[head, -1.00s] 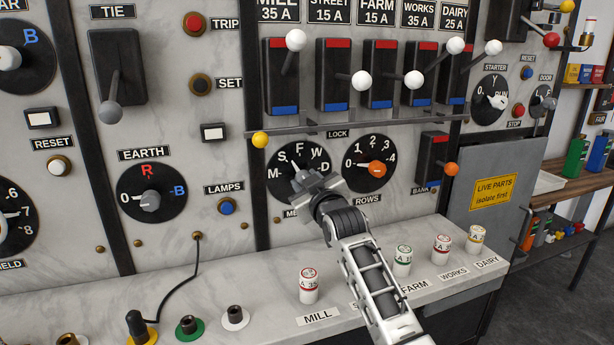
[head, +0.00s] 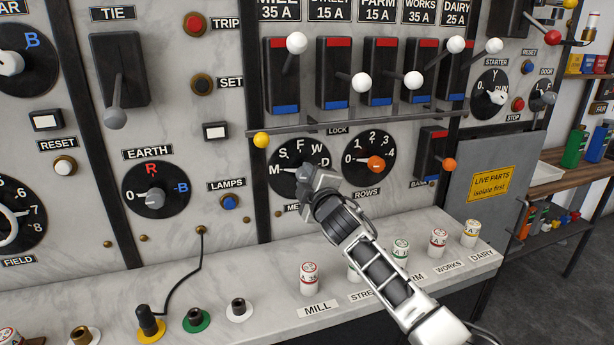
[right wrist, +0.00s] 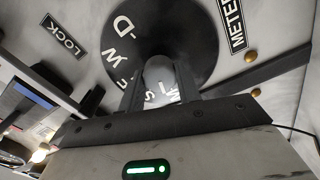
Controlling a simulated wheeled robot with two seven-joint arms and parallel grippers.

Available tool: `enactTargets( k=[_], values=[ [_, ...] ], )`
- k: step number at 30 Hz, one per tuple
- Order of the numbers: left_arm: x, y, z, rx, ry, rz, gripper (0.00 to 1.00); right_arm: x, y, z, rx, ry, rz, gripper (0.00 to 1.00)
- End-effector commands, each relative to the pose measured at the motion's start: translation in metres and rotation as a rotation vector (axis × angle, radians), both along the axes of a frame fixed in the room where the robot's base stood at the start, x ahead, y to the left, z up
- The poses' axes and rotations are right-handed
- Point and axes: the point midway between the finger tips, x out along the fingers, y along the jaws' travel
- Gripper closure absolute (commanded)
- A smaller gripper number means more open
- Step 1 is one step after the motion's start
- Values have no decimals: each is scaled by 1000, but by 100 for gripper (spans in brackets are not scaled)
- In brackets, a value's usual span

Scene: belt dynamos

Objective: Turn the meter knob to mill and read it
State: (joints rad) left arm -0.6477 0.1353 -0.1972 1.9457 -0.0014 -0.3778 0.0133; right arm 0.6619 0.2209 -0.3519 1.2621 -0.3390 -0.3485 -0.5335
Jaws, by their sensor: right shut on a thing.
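The meter dial (head: 286,184) is a round black plate marked M, S, F, W and D on the marble panel. My right gripper (head: 318,181) is at the dial and covers its lower right part in the head view. In the right wrist view, the rounded grey meter knob (right wrist: 158,72) sits between the two dark fingers of this gripper (right wrist: 158,92), which is shut on it. The gripper hides the knob in the head view. The knob's pointer is partly hidden, so I cannot tell which letter it points to. My left gripper is not in view.
The rows dial (head: 370,145) with an orange knob is just right of my gripper. A lock rail (head: 300,131) runs above both dials, with white-knobbed switches higher up. Several fuses, such as the mill fuse (head: 309,277), stand on the ledge below, under my forearm.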

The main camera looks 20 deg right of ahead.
Motion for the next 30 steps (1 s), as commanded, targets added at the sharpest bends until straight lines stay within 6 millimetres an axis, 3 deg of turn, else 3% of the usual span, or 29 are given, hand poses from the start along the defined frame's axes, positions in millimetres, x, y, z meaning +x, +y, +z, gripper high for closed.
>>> enactTargets(
  k=[22,23,24,30],
  values=[
    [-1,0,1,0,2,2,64,0,-1,2,-89,-7,-2,89],
    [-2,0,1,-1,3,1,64,0,-1,2,-89,-7,-2,58],
    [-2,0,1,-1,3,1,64,0,-1,2,-88,-6,-2,47],
    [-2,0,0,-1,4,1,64,0,0,1,-86,-5,-1,45]
  ],
)
